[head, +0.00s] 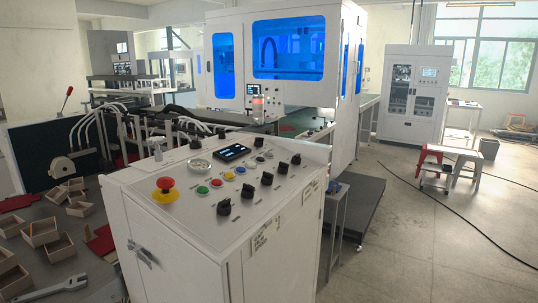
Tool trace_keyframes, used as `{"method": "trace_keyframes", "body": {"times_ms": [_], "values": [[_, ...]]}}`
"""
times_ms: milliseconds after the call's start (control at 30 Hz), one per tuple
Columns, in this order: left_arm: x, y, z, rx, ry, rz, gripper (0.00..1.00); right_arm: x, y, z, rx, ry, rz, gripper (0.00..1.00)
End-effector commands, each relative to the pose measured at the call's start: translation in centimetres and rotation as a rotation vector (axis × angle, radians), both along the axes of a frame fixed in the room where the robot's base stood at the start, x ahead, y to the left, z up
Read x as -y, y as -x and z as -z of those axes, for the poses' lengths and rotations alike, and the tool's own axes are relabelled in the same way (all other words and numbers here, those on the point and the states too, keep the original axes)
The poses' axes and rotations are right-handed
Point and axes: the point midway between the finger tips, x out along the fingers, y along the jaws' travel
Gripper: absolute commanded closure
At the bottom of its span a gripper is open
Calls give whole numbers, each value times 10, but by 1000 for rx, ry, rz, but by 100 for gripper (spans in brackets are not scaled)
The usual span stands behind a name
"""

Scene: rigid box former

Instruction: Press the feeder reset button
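A white control cabinet (230,250) stands close in front with a sloped panel on top. A row on the panel holds a green button (203,190), a red button (216,182), a yellow button (228,175) and a blue button (240,170). A red mushroom button on a yellow base (165,190) sits at the panel's left. Several black knobs (247,191) line the front edge. A small dark display (232,153) is at the back. The labels are too small to read, so I cannot tell which is the feeder reset button. Neither gripper is in view.
A large white machine with blue windows (288,50) stands behind the cabinet. Open cardboard boxes (40,231) and a wrench (49,288) lie at the left. A red and white step stool (447,168) stands at the right. The floor at right is open, with a cable (450,224) across it.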

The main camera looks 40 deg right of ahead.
Motion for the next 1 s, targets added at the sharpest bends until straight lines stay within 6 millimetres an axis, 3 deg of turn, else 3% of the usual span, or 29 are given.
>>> {"method": "trace_keyframes", "body": {"times_ms": [167,1000], "values": [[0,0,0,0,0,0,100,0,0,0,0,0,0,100],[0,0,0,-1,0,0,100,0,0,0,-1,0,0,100]]}}
